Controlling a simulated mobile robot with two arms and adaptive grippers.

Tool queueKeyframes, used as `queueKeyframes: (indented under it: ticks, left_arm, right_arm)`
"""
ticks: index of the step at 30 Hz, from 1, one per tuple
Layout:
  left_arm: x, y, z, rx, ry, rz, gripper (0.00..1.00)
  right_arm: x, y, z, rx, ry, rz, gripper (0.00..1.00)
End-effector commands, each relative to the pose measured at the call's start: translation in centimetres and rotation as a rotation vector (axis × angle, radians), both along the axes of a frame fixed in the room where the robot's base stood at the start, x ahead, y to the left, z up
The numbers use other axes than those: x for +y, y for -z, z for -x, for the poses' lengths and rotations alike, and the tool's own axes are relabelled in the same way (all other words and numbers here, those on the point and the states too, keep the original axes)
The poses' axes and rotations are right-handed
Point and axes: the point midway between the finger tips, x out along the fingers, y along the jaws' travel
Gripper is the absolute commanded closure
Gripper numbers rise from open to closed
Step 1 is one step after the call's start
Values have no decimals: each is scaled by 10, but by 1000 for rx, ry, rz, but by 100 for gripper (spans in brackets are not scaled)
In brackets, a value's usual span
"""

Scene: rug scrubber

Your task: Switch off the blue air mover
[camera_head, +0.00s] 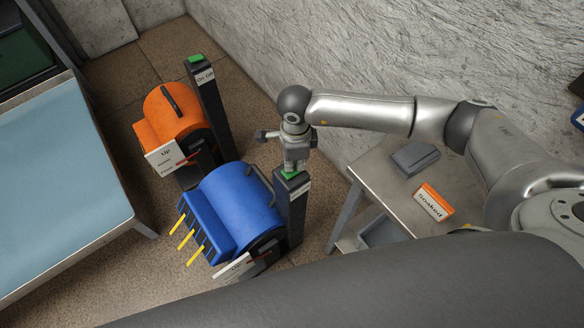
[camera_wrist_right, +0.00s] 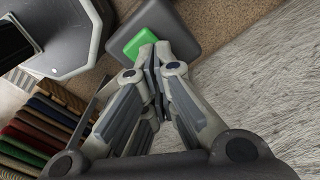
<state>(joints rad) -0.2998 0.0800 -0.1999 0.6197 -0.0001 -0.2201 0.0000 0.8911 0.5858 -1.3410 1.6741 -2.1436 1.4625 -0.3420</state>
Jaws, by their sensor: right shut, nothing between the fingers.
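The blue air mover (camera_head: 238,205) stands on the floor at the centre of the head view. A dark post (camera_head: 291,212) rises at its right side, with a white label and a green switch (camera_head: 288,175) on top. My right gripper (camera_head: 292,168) is shut and empty, pointing down at this switch. In the right wrist view the closed fingertips (camera_wrist_right: 156,60) overlap the right edge of the green switch (camera_wrist_right: 134,42); whether they press it, I cannot tell. The label's words are too small to read. My left gripper is not in view.
An orange air mover (camera_head: 178,115) stands behind the blue one, with its own post and green switch (camera_head: 196,58). A small table (camera_head: 376,176) at right holds a grey block (camera_head: 415,158) and a "Soaked" sign (camera_head: 433,202). A light blue surface (camera_head: 55,180) is at left; a wall is behind.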

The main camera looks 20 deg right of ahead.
Motion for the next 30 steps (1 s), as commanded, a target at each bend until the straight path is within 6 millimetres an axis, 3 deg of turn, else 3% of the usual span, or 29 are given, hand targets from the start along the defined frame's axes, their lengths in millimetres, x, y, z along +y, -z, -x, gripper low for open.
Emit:
queueKeyframes:
  ticks: [30]
  left_arm:
    - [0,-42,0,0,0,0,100]
  right_arm:
    - [0,-70,1,2,0,2,100]
